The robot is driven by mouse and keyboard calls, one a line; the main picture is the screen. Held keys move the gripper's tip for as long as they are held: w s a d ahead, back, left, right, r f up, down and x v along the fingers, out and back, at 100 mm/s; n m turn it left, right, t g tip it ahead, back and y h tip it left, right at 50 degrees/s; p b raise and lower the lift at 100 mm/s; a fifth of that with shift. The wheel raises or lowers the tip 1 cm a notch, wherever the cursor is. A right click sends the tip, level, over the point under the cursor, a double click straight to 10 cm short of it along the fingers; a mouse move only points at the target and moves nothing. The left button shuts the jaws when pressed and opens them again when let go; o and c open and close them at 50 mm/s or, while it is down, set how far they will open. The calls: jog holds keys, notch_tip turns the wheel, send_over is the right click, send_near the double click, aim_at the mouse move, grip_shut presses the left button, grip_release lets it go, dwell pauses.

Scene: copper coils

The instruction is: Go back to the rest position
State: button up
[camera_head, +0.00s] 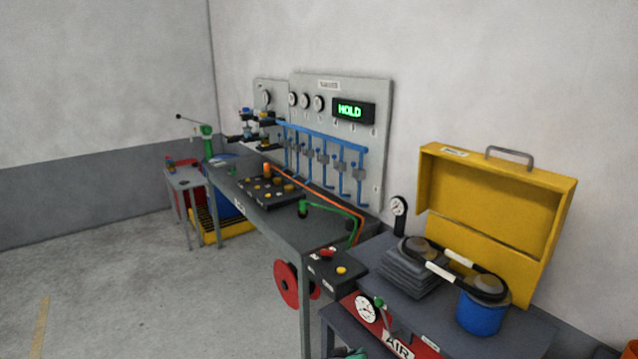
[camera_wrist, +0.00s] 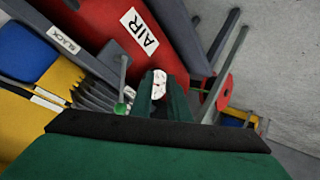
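My gripper (camera_wrist: 160,98) shows in the wrist view as a dark green body with a black bar and narrow green parts reaching forward. The red AIR tank (camera_wrist: 170,25) is beyond the tip. In the head view only a small green patch shows at the bottom edge, and I cannot tell if it is my gripper. The arm is otherwise out of that view.
The long grey bench (camera_head: 335,232) carries a black button box (camera_head: 262,198). A dark side table (camera_head: 520,328) holds a blue cylinder (camera_head: 482,318) and an open yellow case (camera_head: 490,210). A red reel (camera_head: 286,284) hangs below the bench. The floor at left is clear.

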jog(key=s+a+f+t+y, duration=0.1)
jog(key=s+a+f, duration=0.25)
jog(key=s, duration=0.55)
jog(key=s+a+f+n+t+y, duration=0.1)
jog(key=s+a+f+y, duration=0.2)
jog(key=s, duration=0.6)
jog(key=s+a+f+t, duration=0.1)
jog(key=s+a+f, duration=0.3)
jog(key=s, duration=0.5)
jog(key=s+r+t, duration=0.1)
jog(key=s+r, duration=0.3)
jog(key=s, duration=0.4)
jog(key=s+r+m+t+y, duration=0.1)
jog(key=s+r, duration=0.4)
jog(key=s, duration=0.3)
jog(key=s+r, duration=0.4)
jog(key=s, duration=0.4)
jog(key=shift+a+r+m+t, duration=0.3)
jog(key=shift+r+t, duration=0.05)
jog(key=shift+t, duration=0.05)
grip_shut()
